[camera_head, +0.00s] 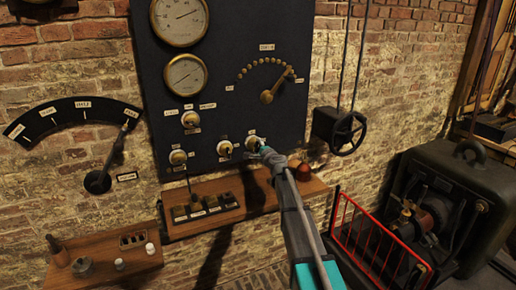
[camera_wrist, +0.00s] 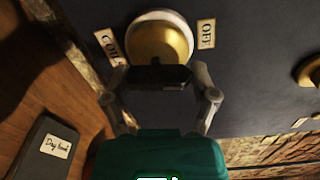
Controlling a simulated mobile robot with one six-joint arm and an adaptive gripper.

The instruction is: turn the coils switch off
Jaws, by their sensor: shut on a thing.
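The coils switch (camera_wrist: 160,38) is a round brass cap on a pale base, on the dark panel (camera_head: 222,65). In the wrist view a label reading COIL, partly cut off, is on its left and an OFF label (camera_wrist: 206,34) on its right. My gripper (camera_wrist: 160,76) is right at the switch, its fingers shut on it low on the cap. The switch's lever is hidden or too dark to make out, so its position cannot be told. In the head view my gripper (camera_head: 267,151) covers the lower right of the switch (camera_head: 253,142).
Other brass switches (camera_head: 224,148) sit close on the left. A wooden shelf (camera_head: 255,193) is below, with a dark switch box (camera_head: 205,207) on it. A black handwheel (camera_head: 347,131) is right of the panel. A red rail (camera_head: 372,235) stands before a dark machine (camera_head: 450,195).

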